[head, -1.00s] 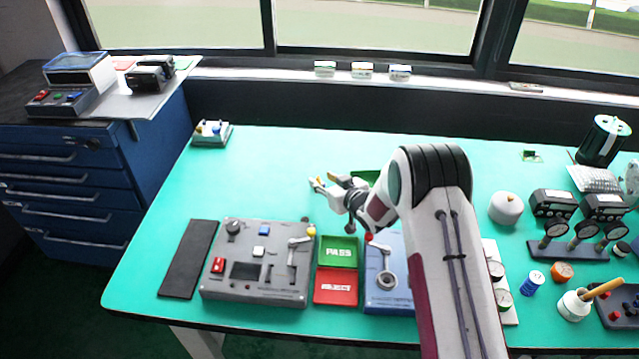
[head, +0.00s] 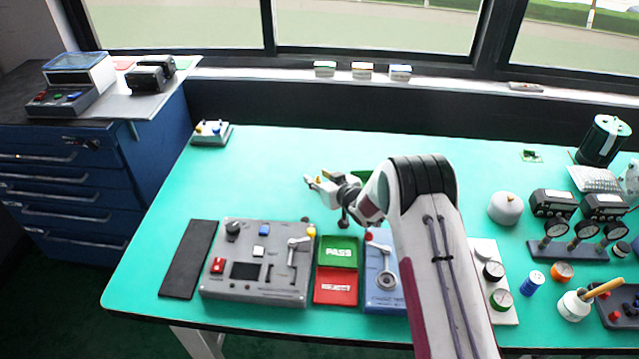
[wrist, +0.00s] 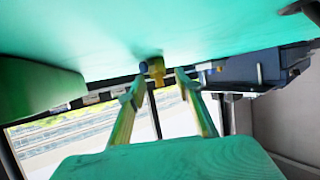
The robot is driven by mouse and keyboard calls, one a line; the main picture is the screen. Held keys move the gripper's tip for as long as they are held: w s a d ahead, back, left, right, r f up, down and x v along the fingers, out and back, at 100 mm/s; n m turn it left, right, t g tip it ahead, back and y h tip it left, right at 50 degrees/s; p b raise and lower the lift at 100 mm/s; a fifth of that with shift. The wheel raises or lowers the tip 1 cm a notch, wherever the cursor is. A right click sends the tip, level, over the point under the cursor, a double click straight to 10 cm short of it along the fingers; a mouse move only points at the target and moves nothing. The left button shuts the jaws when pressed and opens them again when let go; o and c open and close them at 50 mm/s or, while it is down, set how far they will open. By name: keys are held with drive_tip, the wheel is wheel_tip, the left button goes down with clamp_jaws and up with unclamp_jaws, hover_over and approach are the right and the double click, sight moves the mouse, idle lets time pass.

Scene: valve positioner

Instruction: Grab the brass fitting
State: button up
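The brass fitting (wrist: 157,69) is a small gold-coloured piece on the green table top, with a dark bluish round part on its left side. The wrist view is upside down, so the table fills the top and the fitting hangs downward. My gripper (wrist: 154,82) is open, its two fingers on either side of the fitting in that picture, with clear gaps and no contact visible. In the head view my gripper (head: 316,181) points left above the middle of the table. Gold-coloured bits show at its fingertips there, and I cannot tell fitting from finger.
A grey control panel (head: 240,290), a green PASS tray (head: 338,262), a red tray (head: 336,298) and a blue lever unit (head: 384,302) stand in front. A knobbed box (head: 211,134) sits at the back-left corner. The table left of my gripper is clear.

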sight(319, 178)
drive_tip(key=shift+c, duration=0.4)
clamp_jaws()
drive_tip(key=shift+r, duration=0.1)
drive_tip(key=shift+r, duration=4.9)
